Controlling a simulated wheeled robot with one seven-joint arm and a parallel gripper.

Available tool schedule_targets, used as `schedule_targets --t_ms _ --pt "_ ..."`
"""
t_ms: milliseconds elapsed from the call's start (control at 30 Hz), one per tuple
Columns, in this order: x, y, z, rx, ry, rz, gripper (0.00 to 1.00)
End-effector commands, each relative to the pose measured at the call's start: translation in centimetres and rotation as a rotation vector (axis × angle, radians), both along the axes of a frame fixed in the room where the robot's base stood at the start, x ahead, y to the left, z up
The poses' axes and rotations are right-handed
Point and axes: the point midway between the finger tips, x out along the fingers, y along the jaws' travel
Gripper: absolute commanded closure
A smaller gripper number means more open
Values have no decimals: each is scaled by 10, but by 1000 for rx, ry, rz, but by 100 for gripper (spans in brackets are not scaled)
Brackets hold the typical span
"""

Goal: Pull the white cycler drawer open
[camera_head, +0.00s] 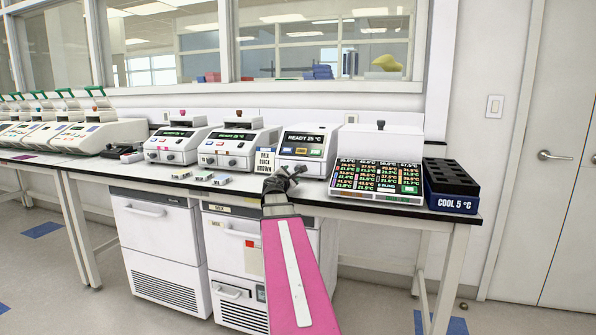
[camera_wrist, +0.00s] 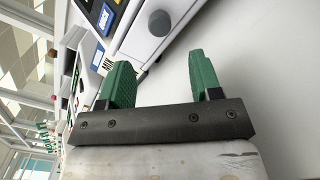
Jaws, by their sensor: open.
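A white cycler (camera_head: 301,165) with a dark "READY 25 °C" screen stands on the bench, in the middle of the head view. Its white front also shows at the top of the wrist view (camera_wrist: 135,35), with a round dark knob (camera_wrist: 160,22) on it. My gripper (camera_head: 285,178) is in front of this cycler in the head view. In the wrist view my gripper (camera_wrist: 158,65) has its green fingers spread, with nothing between them. The knob lies beyond the fingertips, apart from them. In the head view my gripper partly hides the lower front.
Two more white cyclers (camera_head: 233,150) stand to the left, with a "MIX QUICK BROWN" card (camera_head: 264,161) between them and this one. A panel of coloured readouts (camera_head: 377,178) and a "COOL 5 °C" block (camera_head: 451,187) stand right. White cabinets (camera_head: 158,240) fill space below the bench.

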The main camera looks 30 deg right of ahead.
Motion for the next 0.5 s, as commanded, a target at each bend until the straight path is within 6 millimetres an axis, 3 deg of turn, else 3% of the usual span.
schedule_targets --t_ms 500 --pt "56 -63 0 1 0 -1 42"
